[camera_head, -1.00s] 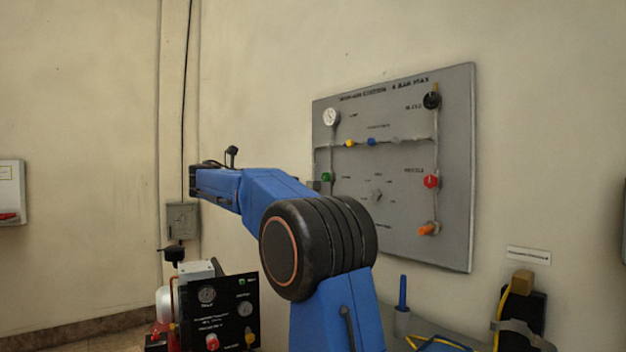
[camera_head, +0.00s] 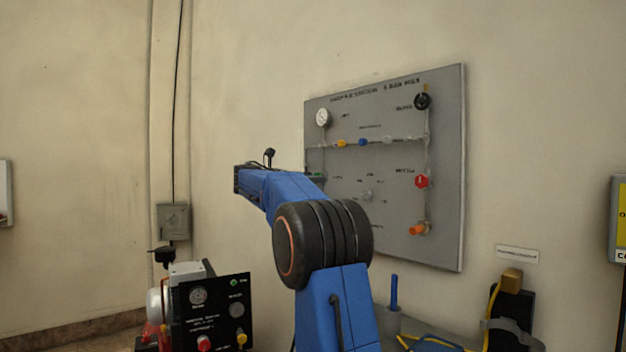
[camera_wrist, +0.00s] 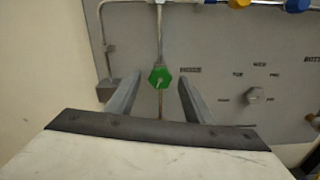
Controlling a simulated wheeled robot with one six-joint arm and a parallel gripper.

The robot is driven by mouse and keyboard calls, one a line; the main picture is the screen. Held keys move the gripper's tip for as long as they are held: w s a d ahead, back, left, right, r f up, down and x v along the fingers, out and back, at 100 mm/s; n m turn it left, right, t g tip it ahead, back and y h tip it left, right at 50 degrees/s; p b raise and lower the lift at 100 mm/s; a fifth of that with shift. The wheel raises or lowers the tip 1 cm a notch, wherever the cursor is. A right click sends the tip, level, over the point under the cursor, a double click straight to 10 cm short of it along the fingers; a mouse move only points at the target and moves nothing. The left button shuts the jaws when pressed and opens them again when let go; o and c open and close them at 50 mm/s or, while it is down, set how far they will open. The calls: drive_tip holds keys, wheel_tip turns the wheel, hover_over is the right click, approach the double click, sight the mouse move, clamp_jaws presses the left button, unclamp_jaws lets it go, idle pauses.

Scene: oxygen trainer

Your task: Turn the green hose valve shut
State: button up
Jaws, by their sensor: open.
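The green hose valve (camera_wrist: 160,77) is a small green knob on a thin vertical pipe of the grey wall panel (camera_wrist: 215,55). In the wrist view it lies between and just beyond the fingertips of my gripper (camera_wrist: 158,85). The two fingers are apart, one on each side, and no contact with the knob shows. In the head view only a bit of the green valve (camera_head: 316,175) shows behind my arm, and my gripper's fingers are hidden there.
The panel also bears a yellow knob (camera_head: 341,143), a blue knob (camera_head: 362,142), a red knob (camera_head: 421,181), an orange knob (camera_head: 417,230) and a gauge (camera_head: 323,117). A black instrument box (camera_head: 218,312) stands lower left. A blue upright item (camera_head: 394,290) stands lower right.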

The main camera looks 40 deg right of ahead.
drive_tip(key=shift+d, duration=0.55)
drive_tip(key=c, duration=1.1)
drive_tip(key=shift+o, duration=0.2)
